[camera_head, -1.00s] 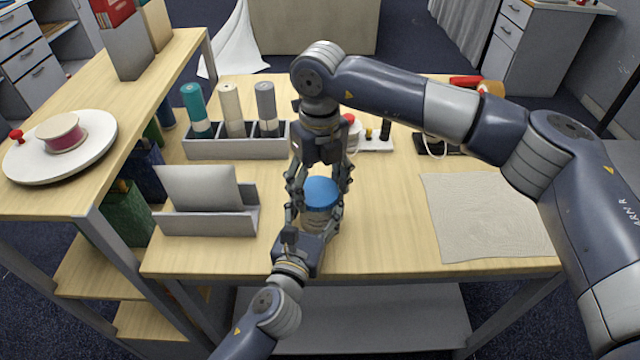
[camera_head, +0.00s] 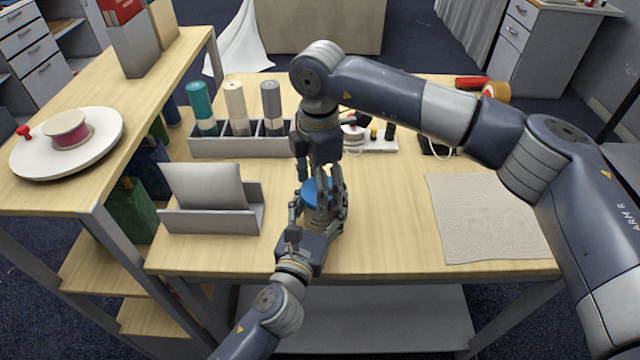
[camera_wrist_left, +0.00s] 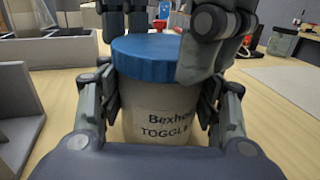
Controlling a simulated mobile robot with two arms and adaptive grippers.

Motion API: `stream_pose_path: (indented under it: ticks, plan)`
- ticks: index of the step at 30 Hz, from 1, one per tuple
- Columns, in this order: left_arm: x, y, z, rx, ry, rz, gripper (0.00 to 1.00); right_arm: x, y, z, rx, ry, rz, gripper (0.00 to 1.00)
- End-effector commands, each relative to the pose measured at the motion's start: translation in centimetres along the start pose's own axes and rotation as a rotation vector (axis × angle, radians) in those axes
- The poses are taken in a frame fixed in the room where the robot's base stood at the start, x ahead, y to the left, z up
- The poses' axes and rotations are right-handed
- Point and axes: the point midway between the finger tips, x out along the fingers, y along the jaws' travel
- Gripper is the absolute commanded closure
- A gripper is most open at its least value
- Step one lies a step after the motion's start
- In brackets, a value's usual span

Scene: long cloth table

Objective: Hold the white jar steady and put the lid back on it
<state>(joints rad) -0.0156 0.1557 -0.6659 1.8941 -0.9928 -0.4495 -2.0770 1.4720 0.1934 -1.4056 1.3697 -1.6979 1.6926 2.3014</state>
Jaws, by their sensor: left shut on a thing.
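The white jar (camera_head: 316,218) stands upright near the table's front edge; in the left wrist view its body (camera_wrist_left: 150,105) carries dark lettering. The blue lid (camera_head: 313,189) sits level on the jar's mouth; it also shows in the left wrist view (camera_wrist_left: 145,52). My left gripper (camera_head: 318,212) is shut on the jar's body, with a finger on each side. My right gripper (camera_head: 321,182) points down from above, its fingers around the lid on the near and far sides. One finger covers the lid's right part in the left wrist view. I cannot tell whether these fingers press on the lid.
A grey holder with rolls (camera_head: 240,143) stands behind on the left. A grey stand with a panel (camera_head: 210,220) is left of the jar. A beige cloth (camera_head: 485,220) lies on the right. A white tray with small items (camera_head: 370,143) is behind. Bare table lies between jar and cloth.

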Motion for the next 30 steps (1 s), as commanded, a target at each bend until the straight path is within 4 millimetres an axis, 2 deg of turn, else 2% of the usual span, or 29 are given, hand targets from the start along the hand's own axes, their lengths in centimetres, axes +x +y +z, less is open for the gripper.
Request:
stream_pose_path:
  ticks: [6, 11, 30]
  plan:
    - [-0.03, 0.00, -0.17, 0.000, 0.004, 0.001, 1.00, -0.06, 0.31, 0.03, 0.372, 0.001, 0.001, 0.41]
    - [-0.04, -0.04, -0.16, 0.000, 0.003, 0.000, 1.00, -0.05, 0.43, 0.00, 0.587, 0.003, 0.001, 0.40]
    - [-0.10, -0.45, -0.09, -0.001, 0.001, -0.010, 1.00, -0.04, 0.51, -0.13, 0.571, 0.005, 0.005, 0.41]
